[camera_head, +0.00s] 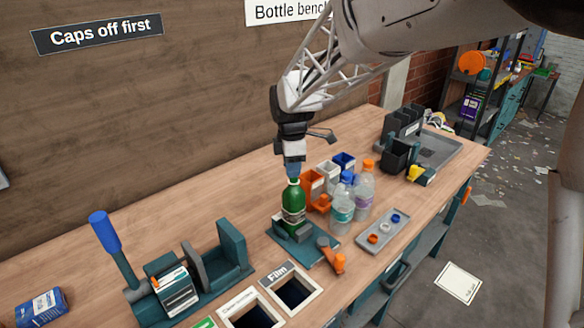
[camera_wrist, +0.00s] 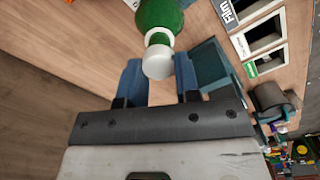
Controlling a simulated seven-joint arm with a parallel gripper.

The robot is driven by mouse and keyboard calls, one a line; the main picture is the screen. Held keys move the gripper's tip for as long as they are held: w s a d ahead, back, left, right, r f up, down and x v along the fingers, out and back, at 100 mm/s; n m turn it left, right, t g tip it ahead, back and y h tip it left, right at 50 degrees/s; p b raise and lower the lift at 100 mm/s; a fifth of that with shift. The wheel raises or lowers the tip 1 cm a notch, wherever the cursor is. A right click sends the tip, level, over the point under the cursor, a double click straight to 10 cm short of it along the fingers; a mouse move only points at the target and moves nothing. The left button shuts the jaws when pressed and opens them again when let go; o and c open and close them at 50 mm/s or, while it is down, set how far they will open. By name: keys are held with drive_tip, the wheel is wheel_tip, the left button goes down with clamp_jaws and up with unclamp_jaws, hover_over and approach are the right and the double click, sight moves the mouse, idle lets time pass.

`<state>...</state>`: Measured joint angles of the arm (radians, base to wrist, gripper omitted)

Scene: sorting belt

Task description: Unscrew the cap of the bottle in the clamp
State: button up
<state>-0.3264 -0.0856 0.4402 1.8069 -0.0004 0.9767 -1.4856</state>
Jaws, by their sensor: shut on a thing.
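The green bottle (camera_head: 294,203) stands upright in the teal clamp (camera_head: 318,254) on the bench, with a light label round its body. My gripper (camera_head: 293,170) points down right over the bottle's top, and its fingers hide the cap in the head view. In the wrist view, the white cap (camera_wrist: 157,63) lies between the tips of my blue fingers (camera_wrist: 158,76), which are shut on it. The green bottle (camera_wrist: 160,14) shows beyond it, with green neck visible beside the cap. I cannot tell whether the cap is still threaded on. The clamp has an orange-ended handle (camera_head: 339,262).
Two clear bottles, one blue-capped (camera_head: 342,207) and one orange-capped (camera_head: 365,190), stand close right of the clamp. A grey tray (camera_head: 372,240) holds loose caps. Square bench openings (camera_head: 317,289) are in front. A teal fixture with a blue-handled lever (camera_head: 104,231) stands at left.

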drive_tip(key=shift+r, duration=0.25)
idle(0.4)
drive_tip(key=shift+r, duration=2.45)
